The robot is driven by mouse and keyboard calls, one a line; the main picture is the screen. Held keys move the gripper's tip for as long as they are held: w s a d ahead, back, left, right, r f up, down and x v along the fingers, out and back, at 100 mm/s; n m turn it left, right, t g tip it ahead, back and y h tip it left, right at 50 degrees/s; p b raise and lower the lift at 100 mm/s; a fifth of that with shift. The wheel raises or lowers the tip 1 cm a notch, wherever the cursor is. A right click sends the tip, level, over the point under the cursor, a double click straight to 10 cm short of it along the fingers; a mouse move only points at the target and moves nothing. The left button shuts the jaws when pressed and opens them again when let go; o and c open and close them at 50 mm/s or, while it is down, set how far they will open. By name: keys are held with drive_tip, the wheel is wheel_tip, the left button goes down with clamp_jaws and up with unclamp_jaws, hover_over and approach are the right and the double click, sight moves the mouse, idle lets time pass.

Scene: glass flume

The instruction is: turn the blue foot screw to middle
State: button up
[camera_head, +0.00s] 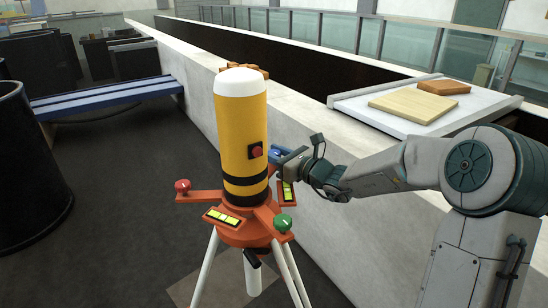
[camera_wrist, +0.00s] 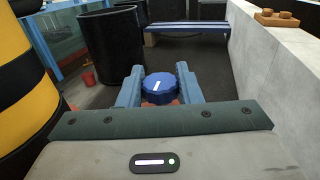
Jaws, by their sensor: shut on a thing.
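The blue foot screw (camera_wrist: 158,88) is a round ridged knob with a white pointer mark, seen in the wrist view. My gripper (camera_wrist: 160,92) has a blue finger on either side of the knob and is shut on it. In the head view my gripper (camera_head: 296,158) reaches in from the right behind the yellow instrument (camera_head: 240,130), and the blue knob is mostly hidden there. The instrument stands upright on an orange tripod base (camera_head: 245,236) with a red foot screw (camera_head: 183,187) at left and a green foot screw (camera_head: 282,222) in front. Yellow level vials (camera_head: 222,217) lie on the base.
A pale flume wall (camera_head: 350,215) runs close behind the instrument and my arm. A white board (camera_head: 425,110) with a wooden block (camera_head: 411,103) lies on it. A blue bench (camera_head: 108,95) and a dark bin (camera_head: 25,170) stand left. Floor left of the tripod is free.

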drive_tip(key=o, duration=1)
drive_tip(key=shift+c, duration=0.2)
drive_tip(key=shift+d, duration=0.1)
drive_tip(key=b+v, duration=0.2)
drive_tip(key=v, duration=1.1)
drive_tip(key=shift+s+d, duration=0.2)
drive_tip(key=shift+s, duration=0.1)
